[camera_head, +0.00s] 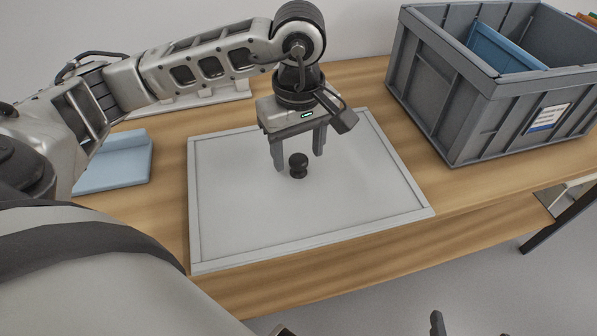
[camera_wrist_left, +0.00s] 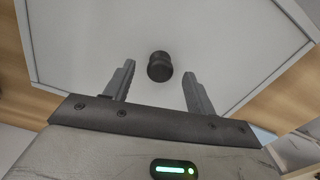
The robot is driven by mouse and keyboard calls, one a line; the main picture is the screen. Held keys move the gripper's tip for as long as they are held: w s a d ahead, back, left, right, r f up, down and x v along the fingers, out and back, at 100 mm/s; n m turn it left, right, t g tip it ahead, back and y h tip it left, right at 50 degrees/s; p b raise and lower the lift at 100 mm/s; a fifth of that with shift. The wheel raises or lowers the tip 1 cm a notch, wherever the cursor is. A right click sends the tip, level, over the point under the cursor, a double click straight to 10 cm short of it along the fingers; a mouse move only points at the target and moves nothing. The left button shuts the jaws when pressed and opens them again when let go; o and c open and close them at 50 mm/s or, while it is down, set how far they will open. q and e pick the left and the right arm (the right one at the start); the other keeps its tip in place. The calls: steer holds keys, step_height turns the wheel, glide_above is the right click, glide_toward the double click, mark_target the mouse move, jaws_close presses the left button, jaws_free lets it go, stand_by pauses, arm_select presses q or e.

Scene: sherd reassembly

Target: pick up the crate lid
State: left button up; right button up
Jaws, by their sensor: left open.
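The crate lid (camera_head: 250,221) is a flat light grey panel with a raised rim, lying on the wooden table. A black knob (camera_head: 298,166) stands up from its middle. My left gripper (camera_head: 298,162) is open above the lid, its fingers pointing down on either side of the knob in the head view. In the left wrist view the lid (camera_wrist_left: 90,40) fills most of the picture, and the knob (camera_wrist_left: 160,67) shows between and a little beyond the open fingertips (camera_wrist_left: 158,68). I cannot tell whether the fingers touch anything. My right gripper (camera_head: 437,325) shows only as dark tips at the bottom edge.
A grey crate (camera_head: 437,105) stands at the back right, with a blue piece (camera_head: 503,50) inside. A light blue block (camera_head: 120,163) lies left of the lid. A pale long object (camera_head: 190,100) lies behind my left arm. Bare table (camera_head: 345,75) shows behind the lid.

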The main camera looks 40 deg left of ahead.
arm_select(q)
steer(key=shift+f, duration=0.55)
jaws_close()
steer(key=shift+r, duration=0.1)
